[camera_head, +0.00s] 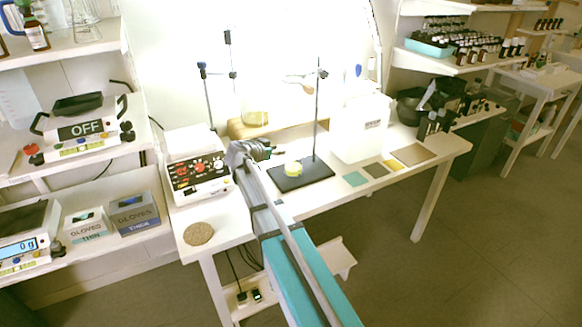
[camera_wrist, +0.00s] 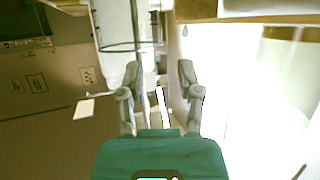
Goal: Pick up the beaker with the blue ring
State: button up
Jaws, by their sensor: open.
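I cannot make out a beaker with a blue ring for certain in either view. In the head view, a clear glass vessel with yellowish liquid (camera_head: 255,118) stands over the wooden block behind my gripper. My gripper (camera_head: 266,150) is at the far end of my teal arm, above the white bench. In the wrist view my gripper (camera_wrist: 158,88) is open, with its two fingers apart and nothing clearly held. A pale, partly see-through shape with a thin dark line (camera_wrist: 131,47) shows beyond the fingers.
A white hotplate-like device with red knobs (camera_head: 198,173) stands left of my gripper. Stand rods (camera_head: 317,110) rise close by on the right. A white box (camera_head: 360,128) stands further right. A round cork mat (camera_head: 198,233) lies at the bench's front left.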

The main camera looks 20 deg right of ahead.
aim_at(289, 150)
jog(key=shift+d+f, duration=0.1)
jog(key=b+x, duration=0.2)
jog(key=x, duration=0.3)
jog(key=shift+f, duration=0.1)
jog(key=shift+s, duration=0.1)
dwell(0.4)
grip_shut()
